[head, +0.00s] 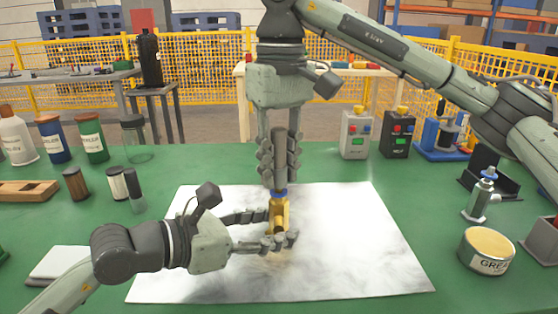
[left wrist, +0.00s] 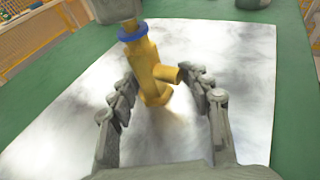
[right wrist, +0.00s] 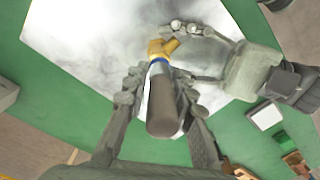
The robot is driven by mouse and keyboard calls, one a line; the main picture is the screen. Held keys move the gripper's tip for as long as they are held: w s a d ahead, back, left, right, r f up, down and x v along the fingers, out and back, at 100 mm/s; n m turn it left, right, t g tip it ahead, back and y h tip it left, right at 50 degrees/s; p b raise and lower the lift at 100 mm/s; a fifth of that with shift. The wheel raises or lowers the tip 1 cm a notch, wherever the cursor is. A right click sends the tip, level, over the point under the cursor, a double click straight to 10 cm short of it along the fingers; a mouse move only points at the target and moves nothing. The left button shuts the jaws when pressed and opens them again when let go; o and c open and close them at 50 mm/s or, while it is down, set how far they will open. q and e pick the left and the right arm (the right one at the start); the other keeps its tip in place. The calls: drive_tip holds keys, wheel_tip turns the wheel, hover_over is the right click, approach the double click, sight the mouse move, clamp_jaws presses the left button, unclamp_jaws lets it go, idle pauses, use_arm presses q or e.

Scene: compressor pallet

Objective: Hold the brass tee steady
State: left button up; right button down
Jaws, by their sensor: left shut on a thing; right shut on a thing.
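The brass tee (head: 279,212) stands upright over the metal sheet, its side branch showing in the left wrist view (left wrist: 150,75). A blue ring (head: 279,191) sits at its top, directly under a dark grey cylinder (head: 280,150). My left gripper (head: 270,228) comes in low from the left, its fingers on either side of the tee and shut on it. My right gripper (head: 279,165) points down from above and is shut on the grey cylinder, which also shows in the right wrist view (right wrist: 162,105). The exact finger contact on the tee is hard to see.
The pale metal sheet (head: 370,250) lies on the green table (head: 330,175). A grease tin (head: 487,250) and a small grey-green bottle-like tool (head: 481,195) stand at right. Bottles and jars (head: 92,138) stand at left. The sheet around the tee is clear.

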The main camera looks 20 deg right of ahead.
sight(280, 127)
drive_tip(key=shift+f, duration=0.65)
drive_tip(key=c, duration=1.2)
unclamp_jaws()
wheel_tip(280, 127, up, 12)
drive_tip(key=shift+w+d+r, duration=0.1)
use_arm(q)
drive_tip(key=o, duration=1)
drive_tip(key=shift+c, duration=0.2)
